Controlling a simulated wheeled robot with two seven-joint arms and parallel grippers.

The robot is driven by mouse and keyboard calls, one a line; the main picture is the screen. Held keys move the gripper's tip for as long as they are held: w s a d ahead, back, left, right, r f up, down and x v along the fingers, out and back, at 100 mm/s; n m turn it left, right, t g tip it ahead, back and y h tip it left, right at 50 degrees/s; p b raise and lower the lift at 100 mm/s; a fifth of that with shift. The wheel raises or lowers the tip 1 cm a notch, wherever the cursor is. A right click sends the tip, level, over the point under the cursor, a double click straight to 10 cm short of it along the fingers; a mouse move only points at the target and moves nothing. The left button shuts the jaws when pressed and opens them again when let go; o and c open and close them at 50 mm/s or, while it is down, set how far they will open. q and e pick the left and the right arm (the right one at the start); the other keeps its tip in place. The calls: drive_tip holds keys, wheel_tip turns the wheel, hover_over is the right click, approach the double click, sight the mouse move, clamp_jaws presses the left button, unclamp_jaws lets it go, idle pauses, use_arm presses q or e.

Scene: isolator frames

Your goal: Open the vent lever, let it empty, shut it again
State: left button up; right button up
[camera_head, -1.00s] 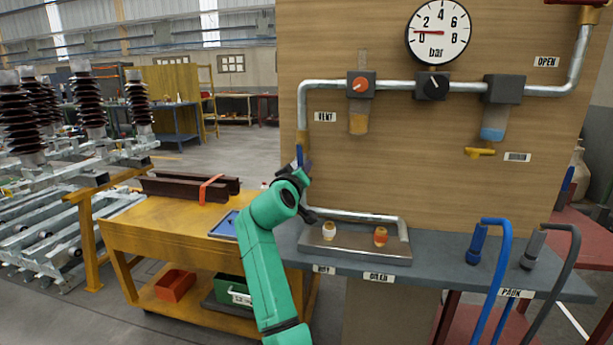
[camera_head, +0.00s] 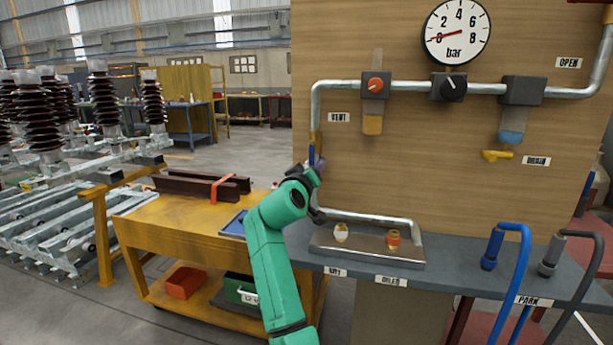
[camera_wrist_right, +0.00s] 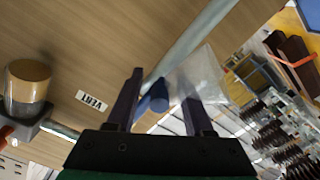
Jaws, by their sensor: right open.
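The vent lever (camera_head: 312,154) is a small blue handle below a brass fitting on the upright pipe at the board's left edge, near the VENT label (camera_head: 339,117). In the right wrist view the blue lever (camera_wrist_right: 158,97) lies between my fingers, nearer the left one. My right gripper (camera_head: 316,170) is at the lever's lower end; its fingers (camera_wrist_right: 162,98) are apart, and I cannot tell whether either touches. The gauge (camera_head: 456,33) has its red needle near 0. My left gripper is not in view.
A metal tray (camera_head: 340,250) with two small fittings stands on the grey bench below the pipe. A yellow cart (camera_head: 180,222) stands left of my arm. Blue and grey hoses (camera_head: 522,260) are at the right. A pale translucent patch (camera_wrist_right: 205,75) shows beside the pipe.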

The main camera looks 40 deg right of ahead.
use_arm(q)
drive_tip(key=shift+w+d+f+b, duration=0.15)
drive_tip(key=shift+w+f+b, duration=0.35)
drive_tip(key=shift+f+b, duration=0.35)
use_arm(e)
drive_tip(key=v, duration=1.4)
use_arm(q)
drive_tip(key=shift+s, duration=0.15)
use_arm(e)
drive_tip(key=shift+w+a, duration=0.1)
drive_tip(key=shift+w, duration=0.05)
